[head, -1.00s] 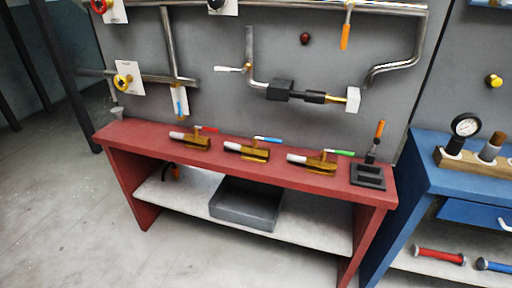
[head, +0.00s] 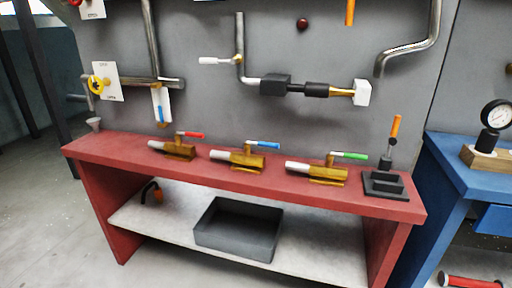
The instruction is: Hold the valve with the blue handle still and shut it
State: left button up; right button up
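The valve with the blue handle (head: 240,158) lies on the red bench top, in the middle of a row of three brass valves. Its blue-tipped lever (head: 262,145) sticks out to the right above the body, and a white end points left. A valve with a red handle (head: 178,150) lies to its left and one with a green handle (head: 318,171) to its right. Neither of my grippers shows in the head view.
The red bench (head: 100,150) has a lower shelf with a grey bin (head: 240,228). A black stand with an orange-handled lever (head: 385,182) is at the bench's right end. Pipes (head: 240,50) run along the grey wall behind. A blue bench (head: 450,165) stands at right.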

aim_at(264, 144)
jog(key=i+j+z, duration=0.25)
jog(key=i+j, duration=0.3)
jog(key=i, duration=0.3)
jog(key=i+j+z, duration=0.25)
jog(key=i+j, duration=0.5)
jog(key=i, duration=0.1)
